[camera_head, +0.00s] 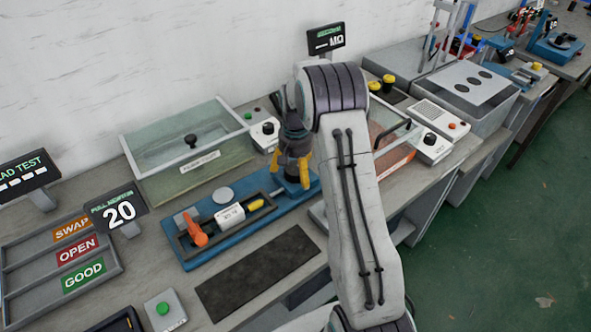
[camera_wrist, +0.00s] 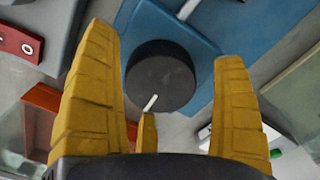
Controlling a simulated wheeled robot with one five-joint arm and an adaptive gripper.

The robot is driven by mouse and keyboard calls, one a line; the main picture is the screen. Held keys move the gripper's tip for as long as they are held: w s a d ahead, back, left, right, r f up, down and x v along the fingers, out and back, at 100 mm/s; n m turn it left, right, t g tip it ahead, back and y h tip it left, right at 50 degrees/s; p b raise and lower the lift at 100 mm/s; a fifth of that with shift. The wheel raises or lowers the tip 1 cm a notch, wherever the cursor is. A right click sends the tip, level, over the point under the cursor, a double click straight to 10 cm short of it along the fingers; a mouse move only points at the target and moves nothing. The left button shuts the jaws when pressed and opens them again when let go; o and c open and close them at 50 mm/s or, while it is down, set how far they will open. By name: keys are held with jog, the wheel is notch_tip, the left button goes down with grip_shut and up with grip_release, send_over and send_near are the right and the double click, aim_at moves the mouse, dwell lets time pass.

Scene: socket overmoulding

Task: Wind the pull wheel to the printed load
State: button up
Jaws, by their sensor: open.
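The pull wheel is a dark round knob (camera_wrist: 160,75) with a short white mark near its lower edge. It sits on a blue base in the wrist view. My gripper (camera_wrist: 165,60) is open, with yellow fingers on either side of the wheel; I cannot tell whether they touch it. In the head view my gripper (camera_head: 290,171) points down over the right end of the blue pull tester (camera_head: 198,255) and hides the wheel. The tester holds an orange clamp (camera_head: 196,230), a white labelled piece (camera_head: 230,215) and a yellow piece (camera_head: 255,205). The pull display (camera_head: 118,210) reads 20.
A green-tinted lidded box (camera_head: 190,150) stands behind the tester. A dark mat (camera_head: 262,271) lies in front. A tray (camera_head: 68,300) marked SWAP, OPEN and GOOD is at left, near a green button (camera_head: 163,309). A knob box (camera_head: 266,132) stands behind my gripper.

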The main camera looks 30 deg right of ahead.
jog(key=shift+r, duration=0.1)
notch_tip(320, 180, up, 12)
dwell(0.7)
dwell(0.5)
jog(key=n, duration=0.2)
send_over(298, 178)
jog(key=shift+g, duration=0.3)
notch_tip(298, 178, down, 5)
jog(key=shift+f, duration=0.15)
jog(key=s+a+r+n, duration=0.1)
jog(key=s+a+r, duration=0.15)
jog(key=s, duration=0.55)
jog(key=s+a+r+n, duration=0.1)
jog(key=s+a, duration=0.2)
jog(key=s, duration=0.5)
jog(key=s+a+r+n, duration=0.1)
jog(key=s+a+r, duration=0.1)
jog(key=s, duration=0.6)
notch_tip(298, 178, up, 6)
jog(key=s+a+n+t, duration=0.1)
jog(key=s+a+t, duration=0.1)
jog(key=t, duration=0.2)
jog(key=shift+a+f, duration=0.15)
jog(key=shift+a, duration=0.1)
